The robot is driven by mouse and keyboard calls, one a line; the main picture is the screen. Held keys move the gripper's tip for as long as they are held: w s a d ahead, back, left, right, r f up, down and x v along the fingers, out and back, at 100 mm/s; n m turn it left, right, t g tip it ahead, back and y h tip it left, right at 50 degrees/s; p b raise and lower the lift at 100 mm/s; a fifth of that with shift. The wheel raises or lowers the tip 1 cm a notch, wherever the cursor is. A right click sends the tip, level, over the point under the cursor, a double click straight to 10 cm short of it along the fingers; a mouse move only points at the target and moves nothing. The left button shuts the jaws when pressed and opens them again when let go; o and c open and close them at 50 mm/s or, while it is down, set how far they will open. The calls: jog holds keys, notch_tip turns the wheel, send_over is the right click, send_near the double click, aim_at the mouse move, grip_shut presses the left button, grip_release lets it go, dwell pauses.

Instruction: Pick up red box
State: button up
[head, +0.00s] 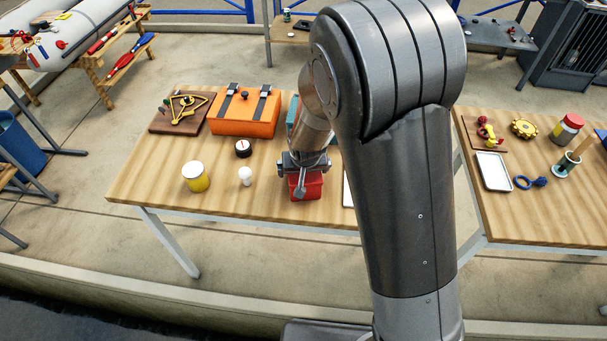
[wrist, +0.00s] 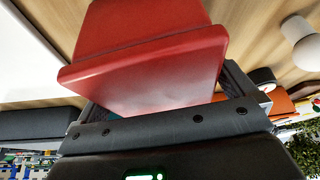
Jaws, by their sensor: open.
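The red box (head: 311,187) stands on the wooden table near its front edge, partly covered by my gripper in the head view. In the wrist view the red box (wrist: 145,65) fills the upper middle, with its wider rim towards the camera. My gripper (head: 302,181) is at the top of the box, with one finger in front of its near side. In the wrist view my open gripper (wrist: 165,96) has a finger at each side of the box. Whether the fingers touch it cannot be told.
A white bulb-like item (head: 245,176), a yellow jar (head: 195,178) and a dark round dial (head: 243,148) stand left of the box. An orange case (head: 245,118) is behind. A white-edged item (head: 348,190) lies close on the right, partly hidden by my arm.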

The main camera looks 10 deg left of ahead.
jog(key=shift+f, duration=0.25)
dwell(0.4)
jog(key=c, duration=1.1)
